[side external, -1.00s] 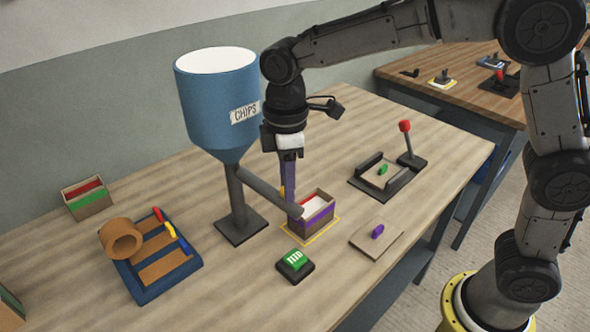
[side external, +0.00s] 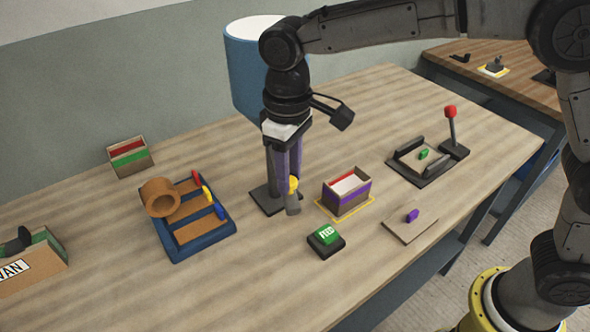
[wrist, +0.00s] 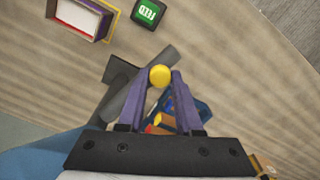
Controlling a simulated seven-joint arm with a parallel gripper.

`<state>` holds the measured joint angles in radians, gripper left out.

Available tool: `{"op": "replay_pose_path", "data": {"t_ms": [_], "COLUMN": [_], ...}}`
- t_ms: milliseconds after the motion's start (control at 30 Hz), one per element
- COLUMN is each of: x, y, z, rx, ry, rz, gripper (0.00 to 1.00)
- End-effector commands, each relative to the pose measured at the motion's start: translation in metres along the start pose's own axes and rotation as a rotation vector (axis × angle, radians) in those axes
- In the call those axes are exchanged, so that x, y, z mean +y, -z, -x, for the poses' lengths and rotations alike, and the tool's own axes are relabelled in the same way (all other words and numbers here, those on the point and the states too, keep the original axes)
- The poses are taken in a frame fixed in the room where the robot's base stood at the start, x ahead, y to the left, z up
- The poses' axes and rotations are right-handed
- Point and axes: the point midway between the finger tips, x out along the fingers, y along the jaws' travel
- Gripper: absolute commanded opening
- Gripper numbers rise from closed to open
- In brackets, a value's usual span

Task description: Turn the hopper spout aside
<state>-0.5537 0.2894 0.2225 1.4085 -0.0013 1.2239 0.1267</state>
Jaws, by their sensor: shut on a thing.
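The blue hopper (side external: 247,75) stands on a dark post, partly hidden behind my arm. Its grey spout (side external: 293,205) points toward the front of the table, left of the open box (side external: 346,203), with its end clear of the box. In the wrist view the spout (wrist: 168,61) runs diagonally beneath my fingers. My gripper (side external: 288,180) points down with its purple fingers shut on the spout's yellow knob (wrist: 160,75). The knob shows between the fingertips.
The green FEED button (side external: 325,235) sits in front of the box. A blue tray (side external: 190,245) with coloured levers and a brown cylinder is left of the spout. A red-knobbed lever (side external: 451,125) and a small board (side external: 410,224) are at right.

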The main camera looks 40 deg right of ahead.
Motion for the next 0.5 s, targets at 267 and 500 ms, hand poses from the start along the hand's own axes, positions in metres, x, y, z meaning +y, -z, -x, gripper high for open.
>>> {"op": "replay_pose_path", "data": {"t_ms": [267, 500], "x": [-0.0023, -0.0026], "y": [0.0021, 0.0025], "z": [0.0017, 0.0016], "rx": [0.007, 0.009], "ry": [0.004, 0.005], "rz": [-0.008, -0.007], "gripper": [0.0, 0.5]}}
